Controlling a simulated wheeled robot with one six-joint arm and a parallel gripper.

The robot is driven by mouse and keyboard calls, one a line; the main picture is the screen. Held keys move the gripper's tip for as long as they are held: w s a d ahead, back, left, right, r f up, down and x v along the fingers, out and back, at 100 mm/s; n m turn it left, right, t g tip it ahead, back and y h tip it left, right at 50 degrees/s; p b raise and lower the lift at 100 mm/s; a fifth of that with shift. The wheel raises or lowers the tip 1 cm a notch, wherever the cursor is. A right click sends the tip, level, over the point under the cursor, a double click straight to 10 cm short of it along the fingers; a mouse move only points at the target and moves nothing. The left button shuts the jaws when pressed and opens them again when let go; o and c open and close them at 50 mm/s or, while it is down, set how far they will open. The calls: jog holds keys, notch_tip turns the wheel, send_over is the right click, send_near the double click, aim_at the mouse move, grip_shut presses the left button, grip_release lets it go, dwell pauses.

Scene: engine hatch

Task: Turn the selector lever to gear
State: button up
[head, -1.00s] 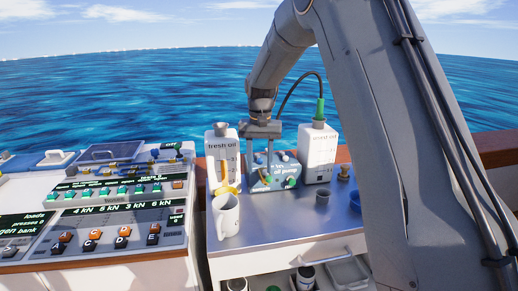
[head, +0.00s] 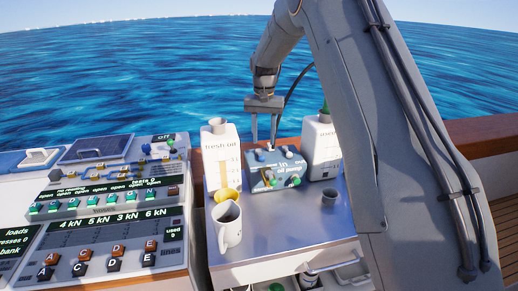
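The selector lever is too small to tell from the other parts on the box. My gripper (head: 264,144) points down over the back of the box. Its two fingers are apart, with water showing between them, and I see nothing held. I cannot tell whether the fingertips touch anything on the box.
The left fresh oil bottle (head: 219,155), a yellow funnel-like piece (head: 227,195) and a white mug (head: 228,232) stand left of the box. A button panel (head: 100,222) is at left.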

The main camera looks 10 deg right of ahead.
aim_at(262, 156)
jog(key=f+p, duration=0.1)
jog(key=f, duration=0.4)
jog(key=f+p, duration=0.1)
jog(key=f, duration=0.1)
jog(key=shift+a+f+p, duration=0.15)
jog(key=shift+a+p, duration=0.15)
jog(key=shift+a, duration=0.1)
grip_shut()
jog(key=shift+d, duration=0.15)
jog(key=d+n+b, duration=0.1)
jog(key=n, duration=0.1)
jog(key=d+n+b, duration=0.1)
jog(key=n+b, duration=0.1)
jog(key=shift+w+f, duration=0.1)
jog(key=shift+w, duration=0.1)
jog(key=shift+w+d+n+b, duration=0.2)
jog(key=shift+d+n+b, duration=0.15)
jog(key=shift+n, duration=0.5)
jog(key=shift+w+d+n+b, duration=0.2)
jog(key=shift+n+b, duration=0.2)
jog(key=shift+n, duration=0.5)
jog(key=shift+w+d+n+b, duration=0.2)
jog(key=shift+d+n+b, duration=0.15)
jog(key=shift+n, duration=0.5)
